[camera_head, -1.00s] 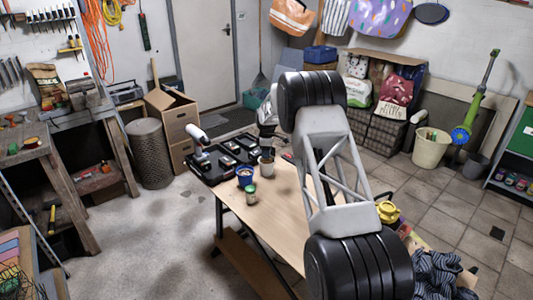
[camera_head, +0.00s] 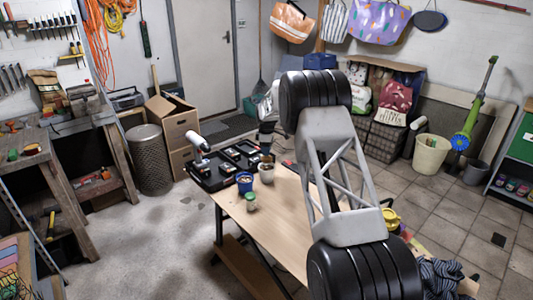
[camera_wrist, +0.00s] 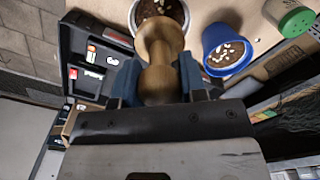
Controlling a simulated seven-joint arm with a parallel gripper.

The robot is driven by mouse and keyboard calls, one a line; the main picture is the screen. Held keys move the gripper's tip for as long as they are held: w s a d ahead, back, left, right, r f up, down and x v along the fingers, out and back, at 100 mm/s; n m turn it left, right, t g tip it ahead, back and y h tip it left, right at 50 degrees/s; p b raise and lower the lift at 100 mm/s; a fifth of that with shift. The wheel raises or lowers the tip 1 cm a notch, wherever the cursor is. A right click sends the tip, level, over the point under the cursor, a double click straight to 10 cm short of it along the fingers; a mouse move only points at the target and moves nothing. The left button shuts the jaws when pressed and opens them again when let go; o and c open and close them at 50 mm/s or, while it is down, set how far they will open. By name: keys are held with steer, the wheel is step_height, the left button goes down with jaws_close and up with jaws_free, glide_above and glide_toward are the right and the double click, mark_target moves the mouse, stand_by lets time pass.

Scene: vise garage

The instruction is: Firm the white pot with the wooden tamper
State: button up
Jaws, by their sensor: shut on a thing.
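My gripper (camera_wrist: 157,84) is shut on the wooden tamper (camera_wrist: 158,52), a turned light-brown piece with a wide round end. In the wrist view the tamper's wide end overlaps the near edge of the white pot (camera_wrist: 181,12), hiding part of it. The pot holds dark soil with pale pellets. I cannot tell whether the tamper touches the soil. The white pot also stands on the table in the head view (camera_head: 266,174), beside the tray. My gripper and the tamper are not clearly visible in the head view.
A blue pot (camera_wrist: 228,50) of soil and pellets stands close beside the white pot. A green-lidded container (camera_wrist: 296,20) is beyond it. A black tray (camera_head: 208,181) with small items and a white-headed tool is at the table's left end. The wooden tabletop (camera_head: 275,218) is mostly clear.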

steer(key=shift+r, duration=0.7)
steer(key=shift+r, duration=0.1)
steer(key=shift+r, duration=2.9)
